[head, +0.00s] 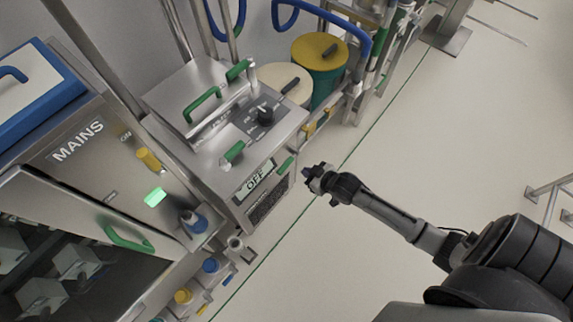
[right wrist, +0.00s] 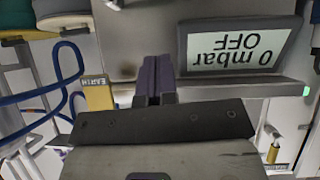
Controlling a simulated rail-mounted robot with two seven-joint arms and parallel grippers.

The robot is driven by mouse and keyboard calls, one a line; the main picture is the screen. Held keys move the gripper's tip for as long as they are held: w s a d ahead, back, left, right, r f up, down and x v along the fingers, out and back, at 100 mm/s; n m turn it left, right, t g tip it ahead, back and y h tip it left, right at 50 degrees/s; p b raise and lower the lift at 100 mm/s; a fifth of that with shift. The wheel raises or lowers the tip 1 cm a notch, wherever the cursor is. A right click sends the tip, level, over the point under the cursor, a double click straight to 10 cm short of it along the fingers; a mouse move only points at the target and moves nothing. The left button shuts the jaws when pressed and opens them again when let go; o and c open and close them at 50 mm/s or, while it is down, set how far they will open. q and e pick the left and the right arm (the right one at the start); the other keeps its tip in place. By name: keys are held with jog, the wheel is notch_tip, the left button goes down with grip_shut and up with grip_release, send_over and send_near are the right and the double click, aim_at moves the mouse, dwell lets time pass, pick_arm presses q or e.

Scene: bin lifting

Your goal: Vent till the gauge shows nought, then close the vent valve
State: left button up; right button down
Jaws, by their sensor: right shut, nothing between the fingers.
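The gauge is a lit display (head: 255,180) on the front of a steel unit; "OFF" reads on it in the head view. In the right wrist view the display (right wrist: 237,50) is upside down and reads "0 mbar OFF". I cannot tell which control is the vent valve. My right gripper (head: 311,177) is in front of the unit, just right of the display, apart from it. Its purple fingers (right wrist: 156,78) are shut and empty. My left gripper is out of view.
Green handles (head: 203,103) stand on the unit. A cabinet marked "MAINS" (head: 78,141) is at left. A yellow-lidded green drum (head: 320,53) and blue hoses (head: 369,42) are behind. The pale floor (head: 460,130) at right is mostly clear.

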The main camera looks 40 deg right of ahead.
jog(key=w+d, duration=0.1)
jog(key=w, duration=0.1)
jog(key=b, duration=0.3)
send_over(289, 165)
jog(key=s+a, duration=0.1)
jog(key=s, duration=0.1)
notch_tip(289, 165, down, 6)
jog(key=shift+w+a+f+b, duration=0.15)
jog(key=shift+f+b, duration=0.1)
jog(key=shift+f, duration=0.25)
jog(key=shift+w+f+b, duration=0.1)
jog(key=shift+f+b, duration=0.15)
jog(key=shift+f, duration=0.25)
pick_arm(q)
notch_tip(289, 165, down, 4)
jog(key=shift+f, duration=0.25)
pick_arm(e)
jog(key=shift+w+f, duration=0.15)
jog(key=shift+f, duration=0.5)
pick_arm(q)
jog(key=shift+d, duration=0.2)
jog(key=shift+b, duration=0.3)
